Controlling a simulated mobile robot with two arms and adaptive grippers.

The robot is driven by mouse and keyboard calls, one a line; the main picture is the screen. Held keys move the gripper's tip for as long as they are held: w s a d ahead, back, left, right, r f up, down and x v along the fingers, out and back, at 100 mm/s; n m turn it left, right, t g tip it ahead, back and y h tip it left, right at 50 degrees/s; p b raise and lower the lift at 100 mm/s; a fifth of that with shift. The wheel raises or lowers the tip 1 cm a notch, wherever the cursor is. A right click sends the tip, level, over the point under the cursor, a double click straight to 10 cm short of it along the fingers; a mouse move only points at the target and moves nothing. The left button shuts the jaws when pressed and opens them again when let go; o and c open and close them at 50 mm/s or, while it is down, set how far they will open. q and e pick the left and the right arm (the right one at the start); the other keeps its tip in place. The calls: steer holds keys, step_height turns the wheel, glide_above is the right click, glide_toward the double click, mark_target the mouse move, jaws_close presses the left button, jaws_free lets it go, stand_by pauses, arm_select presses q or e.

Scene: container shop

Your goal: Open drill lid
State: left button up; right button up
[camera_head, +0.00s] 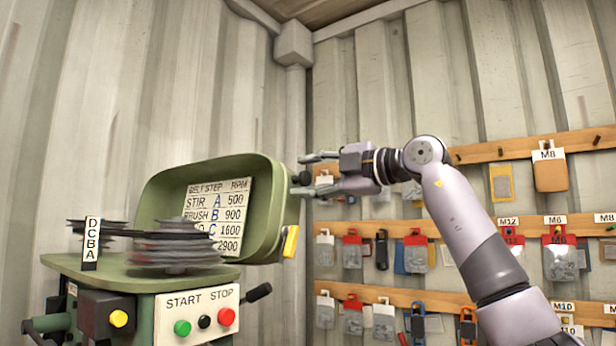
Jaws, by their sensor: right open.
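The green drill lid (265,208) stands swung up and open, tilted back over the drill's right side. Its inner face shows a belt step and RPM chart (219,216). A yellow latch or handle (290,242) is on the lid's right edge. The green drill body (150,274) shows below, with stepped pulleys (172,247) exposed on top. My right gripper (302,174) is open, its fingers pointing left at the lid's right edge. I cannot tell whether a finger touches the lid. My left gripper is not in view.
The drill's front has a green start button (182,328), a red stop button (226,317) and a black lever (258,292). Wooden rails (480,228) with hanging bags and tools line the right wall. Corrugated metal walls stand behind.

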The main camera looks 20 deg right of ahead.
steer(key=v, duration=1.1)
steer(key=shift+s, duration=0.35)
steer(key=shift+d, duration=0.15)
